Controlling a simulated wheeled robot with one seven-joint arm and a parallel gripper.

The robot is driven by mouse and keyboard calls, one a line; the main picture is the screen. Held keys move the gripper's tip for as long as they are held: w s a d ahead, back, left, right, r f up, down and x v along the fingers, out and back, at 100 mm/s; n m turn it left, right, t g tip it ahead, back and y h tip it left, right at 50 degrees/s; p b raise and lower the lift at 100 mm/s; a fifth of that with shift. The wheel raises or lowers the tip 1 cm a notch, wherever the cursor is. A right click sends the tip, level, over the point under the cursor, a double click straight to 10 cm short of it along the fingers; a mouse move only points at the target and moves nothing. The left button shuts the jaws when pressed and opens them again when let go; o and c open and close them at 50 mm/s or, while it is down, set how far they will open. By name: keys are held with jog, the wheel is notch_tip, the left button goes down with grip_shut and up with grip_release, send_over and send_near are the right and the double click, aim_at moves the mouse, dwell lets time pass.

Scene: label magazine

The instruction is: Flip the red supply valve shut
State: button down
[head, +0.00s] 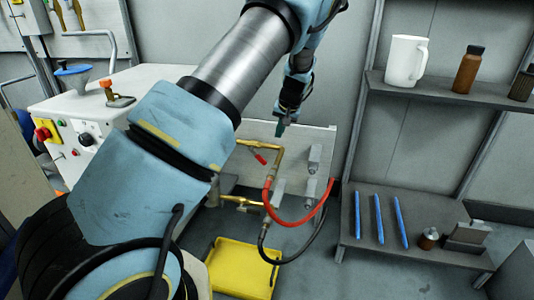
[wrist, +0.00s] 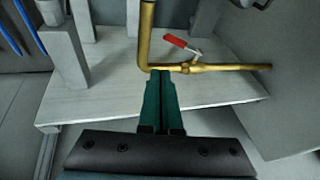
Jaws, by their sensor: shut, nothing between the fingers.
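The red supply valve handle (wrist: 175,41) shows in the wrist view beside a brass pipe (wrist: 235,67). Its metal stem rises from the valve body (wrist: 187,67), and the red grip slants up and left, at an angle to the pipe. In the head view the red handle (head: 260,158) sits just below the pipe run (head: 262,146). My gripper (wrist: 162,75) has its green fingers together and empty, over the pipe's elbow to the left of the valve. In the head view my gripper (head: 280,130) is above the pipe corner, apart from the red handle. I cannot tell whether the fingertips touch the pipe.
A red hose (head: 305,222) and a black hose (head: 302,252) loop below the pipes. A yellow tray (head: 228,270) lies on the floor. A shelf (head: 452,93) with a white mug (head: 405,62) stands at right. A white cabinet (head: 148,82) stands at left.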

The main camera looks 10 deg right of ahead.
jog(key=b, duration=0.2)
send_near(261, 160)
jog(key=w+d+f, duration=0.1)
jog(key=d+f, duration=0.2)
jog(key=d, duration=0.1)
jog(key=shift+w+a+f, duration=0.4)
jog(key=shift+a+f, duration=0.25)
jog(key=shift+a, duration=0.05)
jog(key=shift+w+a+f, duration=0.4)
jog(key=shift+a+f, duration=0.25)
jog(key=shift+a, duration=0.05)
